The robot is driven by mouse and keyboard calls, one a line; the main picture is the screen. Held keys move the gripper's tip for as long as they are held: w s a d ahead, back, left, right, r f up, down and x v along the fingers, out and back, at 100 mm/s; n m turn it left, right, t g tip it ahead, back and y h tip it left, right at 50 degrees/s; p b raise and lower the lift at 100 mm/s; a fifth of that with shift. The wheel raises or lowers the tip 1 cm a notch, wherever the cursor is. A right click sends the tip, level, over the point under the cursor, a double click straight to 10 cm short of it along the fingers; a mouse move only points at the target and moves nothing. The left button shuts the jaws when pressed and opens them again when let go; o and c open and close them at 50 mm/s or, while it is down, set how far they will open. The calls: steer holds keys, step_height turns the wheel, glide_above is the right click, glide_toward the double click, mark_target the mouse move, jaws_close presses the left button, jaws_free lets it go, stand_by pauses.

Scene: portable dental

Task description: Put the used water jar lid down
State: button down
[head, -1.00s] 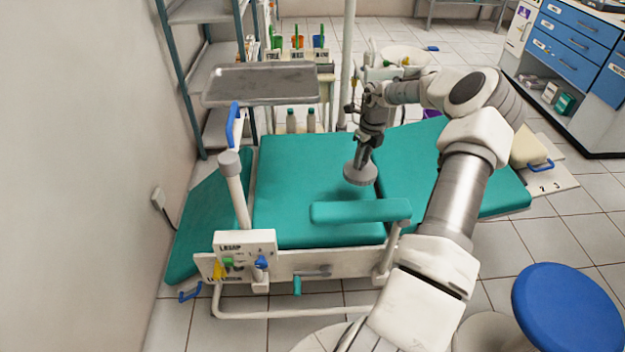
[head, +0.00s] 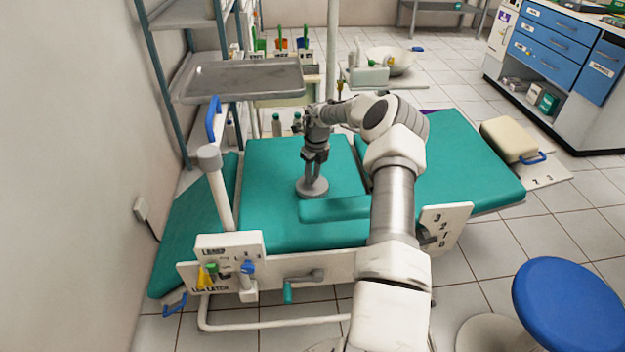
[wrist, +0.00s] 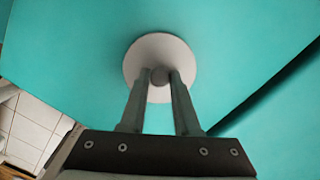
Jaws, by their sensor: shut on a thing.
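The used water jar lid is a round grey disc (head: 313,188) with a small knob on top. My gripper (head: 314,172) points down and is shut on the lid's knob. In the head view the lid is level, over or on the teal seat cushion (head: 265,205) of the dental chair, just behind the armrest. In the wrist view the pale lid (wrist: 183,56) is centred beyond the fingers (wrist: 160,78), with the knob between the fingertips. I cannot tell for sure whether the lid touches the cushion.
A teal armrest (head: 335,208) is close in front of the lid. A blue stool (head: 570,305) is at the lower right. The cushion left of the lid is clear.

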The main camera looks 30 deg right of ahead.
steer(key=shift+f, duration=0.35)
steer(key=c, duration=1.1)
jaws_free()
steer(key=o, duration=0.5)
steer(key=shift+c, duration=0.2)
